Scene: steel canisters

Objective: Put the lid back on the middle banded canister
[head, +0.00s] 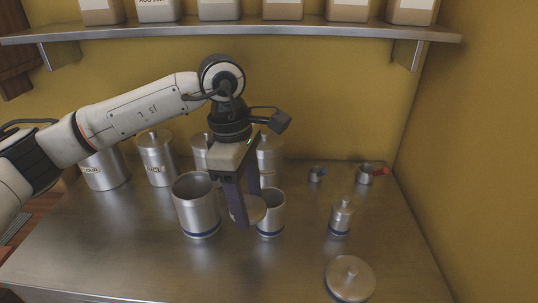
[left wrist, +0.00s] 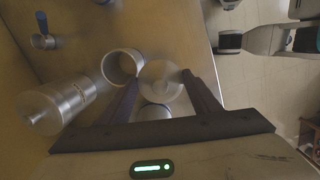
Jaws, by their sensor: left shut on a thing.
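My left gripper (head: 249,209) points down and is shut on a round steel lid (head: 256,212), held near its edge-on left side of the middle canister. In the left wrist view the lid (left wrist: 162,80) sits between the fingertips, knob facing the camera. The middle banded canister (head: 272,217) stands open on the counter, its left part hidden by the lid and fingers; its open mouth shows in the left wrist view (left wrist: 120,66), beside the lid. The lid appears apart from the canister's rim. My right gripper is not in view.
A larger open banded canister (head: 197,209) stands just left of the gripper. A small lidded banded canister (head: 340,217) and a large loose lid (head: 350,279) are at right. Lidded canisters (head: 156,160) line the back. Two small cups (head: 365,175) sit back right. A shelf (head: 300,29) hangs above.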

